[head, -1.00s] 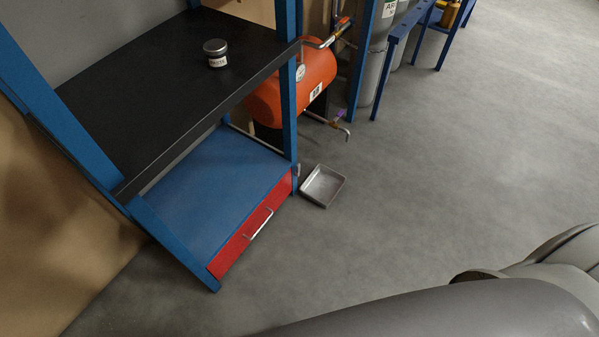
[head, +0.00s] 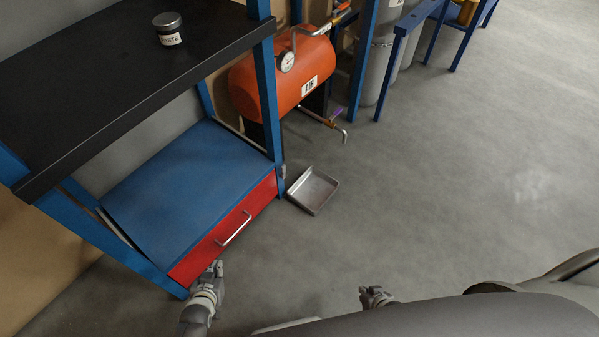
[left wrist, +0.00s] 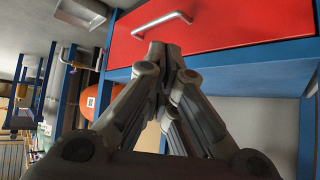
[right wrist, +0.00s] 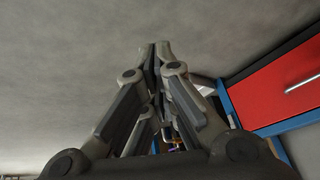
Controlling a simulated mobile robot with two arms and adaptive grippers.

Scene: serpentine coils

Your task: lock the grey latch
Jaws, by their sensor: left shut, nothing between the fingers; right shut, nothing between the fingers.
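No latch shows clearly. A small grey piece (head: 282,172) sits at the right end of the red drawer (head: 205,253), too small to tell whether it is the grey latch or how it is set. The drawer, with its silver handle (head: 234,229), looks closed under the blue shelf. My left gripper (head: 217,267) is shut and empty, low in front of the drawer's near end. In the left wrist view its fingertips (left wrist: 166,48) appear just below the handle (left wrist: 165,22). My right gripper (head: 365,291) is shut and empty over the floor, to the right and apart from the drawer.
A metal tray (head: 313,190) lies on the floor beside the drawer's right end. An orange tank (head: 288,75) with a gauge and pipe valve stands behind. A black worktop (head: 90,80) holding a lidded tin (head: 170,38) overhangs the blue shelf (head: 185,175). The floor to the right is clear.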

